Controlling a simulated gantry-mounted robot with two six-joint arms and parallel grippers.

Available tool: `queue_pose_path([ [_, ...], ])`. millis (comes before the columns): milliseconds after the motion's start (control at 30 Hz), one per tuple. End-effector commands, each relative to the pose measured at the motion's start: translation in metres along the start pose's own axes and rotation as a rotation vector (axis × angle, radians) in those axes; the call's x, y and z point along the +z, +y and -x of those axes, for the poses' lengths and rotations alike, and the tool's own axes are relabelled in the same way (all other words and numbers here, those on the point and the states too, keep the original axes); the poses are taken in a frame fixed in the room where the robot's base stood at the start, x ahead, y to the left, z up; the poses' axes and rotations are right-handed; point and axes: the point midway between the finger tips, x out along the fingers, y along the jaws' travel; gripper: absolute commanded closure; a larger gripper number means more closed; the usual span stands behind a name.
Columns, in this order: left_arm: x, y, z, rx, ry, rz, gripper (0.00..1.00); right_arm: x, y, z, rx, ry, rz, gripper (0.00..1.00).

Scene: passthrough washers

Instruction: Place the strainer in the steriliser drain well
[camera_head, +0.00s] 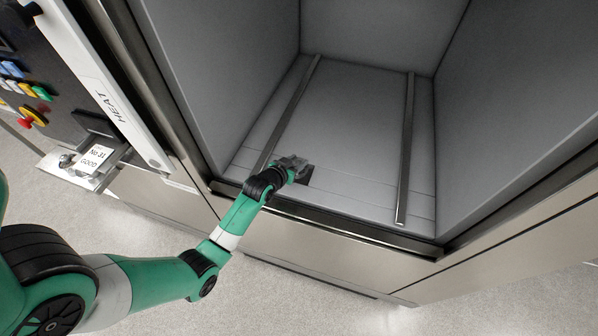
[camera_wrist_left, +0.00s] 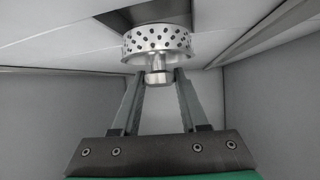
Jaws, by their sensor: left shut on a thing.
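The strainer (camera_wrist_left: 157,42) is a round metal cup with a perforated side wall and a knob (camera_wrist_left: 157,68). My left gripper (camera_wrist_left: 156,78) is shut on the knob in the left wrist view. In the head view my left gripper (camera_head: 293,163) is inside the chamber, low over the front of the floor, and hides the strainer. The drain well (camera_head: 305,175) is a dark square opening beside the gripper. In the left wrist view the well (camera_wrist_left: 150,11) shows directly beyond the strainer, which partly covers it. The strainer appears apart from the well; the exact gap cannot be told. My right gripper is not in view.
The steriliser chamber has grey walls and two metal rails (camera_head: 405,150) (camera_head: 293,110) along its floor. The front sill (camera_head: 340,230) lies under my left forearm. A control panel (camera_head: 30,95) with coloured buttons stands at the left.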

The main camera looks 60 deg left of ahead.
Motion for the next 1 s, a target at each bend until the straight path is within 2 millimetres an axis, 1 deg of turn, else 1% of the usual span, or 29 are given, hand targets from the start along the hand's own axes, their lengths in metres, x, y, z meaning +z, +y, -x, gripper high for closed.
queue_pose_path([
  [200,0.003,0.002,-0.007,0.001,0.002,-0.001,1.00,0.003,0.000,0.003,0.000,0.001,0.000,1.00],
  [267,0.010,0.004,-0.015,0.001,0.000,-0.003,1.00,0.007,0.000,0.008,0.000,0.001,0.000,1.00],
  [300,0.017,0.004,-0.018,0.000,-0.001,-0.002,1.00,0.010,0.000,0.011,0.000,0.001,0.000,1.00],
  [400,0.030,0.004,-0.025,0.000,0.000,-0.002,1.00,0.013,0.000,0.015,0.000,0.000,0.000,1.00],
  [667,0.030,0.003,-0.025,0.000,0.003,-0.001,1.00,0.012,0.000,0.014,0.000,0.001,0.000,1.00],
  [800,0.034,0.003,-0.027,0.000,0.002,-0.001,1.00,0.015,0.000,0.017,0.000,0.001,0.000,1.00],
  [833,0.034,0.003,-0.027,0.000,0.001,-0.001,0.53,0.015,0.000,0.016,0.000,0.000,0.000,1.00],
  [967,0.033,0.003,-0.027,0.000,0.001,-0.001,0.30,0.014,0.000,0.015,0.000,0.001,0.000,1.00],
  [1000,0.033,0.003,-0.027,0.000,0.001,-0.001,0.26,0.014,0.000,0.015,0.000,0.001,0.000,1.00],
])
